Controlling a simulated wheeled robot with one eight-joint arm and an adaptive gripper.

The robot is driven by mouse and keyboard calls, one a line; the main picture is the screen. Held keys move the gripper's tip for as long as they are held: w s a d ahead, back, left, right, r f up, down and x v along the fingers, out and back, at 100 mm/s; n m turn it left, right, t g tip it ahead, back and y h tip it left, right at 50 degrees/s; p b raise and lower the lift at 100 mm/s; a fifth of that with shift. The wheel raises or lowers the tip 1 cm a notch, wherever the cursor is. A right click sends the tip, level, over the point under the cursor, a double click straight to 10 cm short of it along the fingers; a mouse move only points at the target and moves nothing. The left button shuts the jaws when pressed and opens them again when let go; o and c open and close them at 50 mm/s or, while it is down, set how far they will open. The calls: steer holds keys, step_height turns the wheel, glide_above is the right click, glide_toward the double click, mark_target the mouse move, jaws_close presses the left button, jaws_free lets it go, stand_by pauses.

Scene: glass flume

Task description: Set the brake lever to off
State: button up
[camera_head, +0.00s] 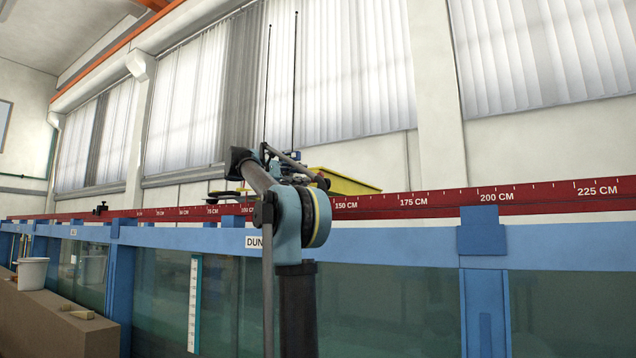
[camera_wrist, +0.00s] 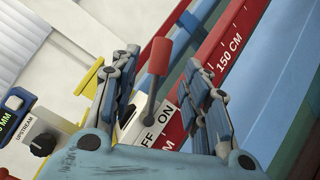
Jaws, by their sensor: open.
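The brake lever (camera_wrist: 157,58) has a red grip on a thin grey shaft. In the wrist view it stands between the two fingers of my gripper (camera_wrist: 161,60). The fingers are open, one on each side, and I see no clear contact with the grip. A white label (camera_wrist: 163,127) at the lever's base reads OFF on the near side and ON on the far side. I cannot tell surely which word the lever points to. In the head view my arm covers this area, and I cannot make out the lever or the fingers.
A black knob (camera_wrist: 42,145) marked UPSTREAM and a display (camera_wrist: 8,108) are at the left. A red scale rail (camera_head: 410,202) runs along the blue flume frame (camera_head: 400,239). A yellow tray (camera_head: 345,181) is behind my arm. A white bucket (camera_head: 33,273) stands lower left.

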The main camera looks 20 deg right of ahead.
mark_target(319, 177)
steer(key=d, duration=0.8)
steer(key=shift+w, duration=0.4)
jaws_close()
steer(key=shift+d, duration=0.1)
